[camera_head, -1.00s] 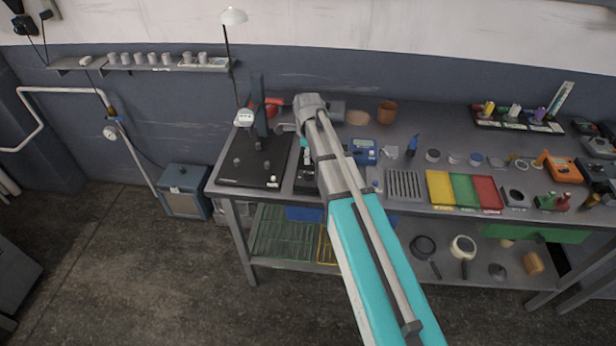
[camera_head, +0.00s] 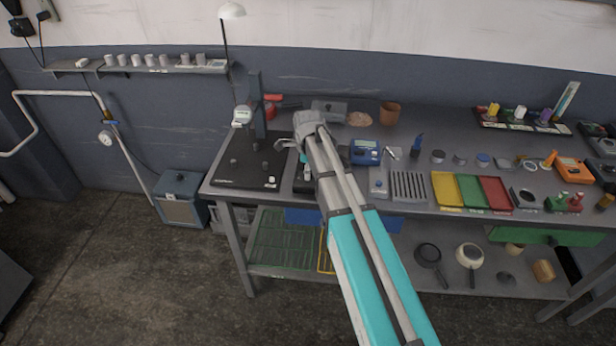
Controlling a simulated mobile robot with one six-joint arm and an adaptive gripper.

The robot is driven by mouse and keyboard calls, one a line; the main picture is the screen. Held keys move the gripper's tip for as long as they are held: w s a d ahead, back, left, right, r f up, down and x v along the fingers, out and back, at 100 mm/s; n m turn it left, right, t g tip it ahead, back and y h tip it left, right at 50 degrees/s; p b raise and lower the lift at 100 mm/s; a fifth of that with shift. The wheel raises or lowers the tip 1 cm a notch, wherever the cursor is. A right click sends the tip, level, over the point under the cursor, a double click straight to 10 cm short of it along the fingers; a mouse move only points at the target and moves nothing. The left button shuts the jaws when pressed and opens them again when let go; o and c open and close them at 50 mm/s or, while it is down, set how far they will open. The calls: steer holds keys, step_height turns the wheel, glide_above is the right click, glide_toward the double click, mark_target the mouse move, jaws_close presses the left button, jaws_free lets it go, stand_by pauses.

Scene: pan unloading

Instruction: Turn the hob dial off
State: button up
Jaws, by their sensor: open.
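My gripper (camera_head: 284,144) is over the left part of the workbench, mostly hidden by my own wrist and forearm. Its visible fingertip points left, above the right edge of a black plate (camera_head: 228,176). The gripper looks open and I see nothing held in it. I cannot make out a hob dial for certain. A dark unit (camera_head: 303,184) beside the plate is partly covered by my arm, and any dial on it is too small or hidden to tell.
A post (camera_head: 258,105) with a gauge (camera_head: 241,116) rises from the back of the black plate, close to my gripper. A blue meter (camera_head: 365,152) stands right of my wrist. Coloured trays (camera_head: 473,191) lie farther right. Pans (camera_head: 428,253) sit on the lower shelf.

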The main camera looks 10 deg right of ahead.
steer(key=shift+f, duration=0.4)
jaws_close()
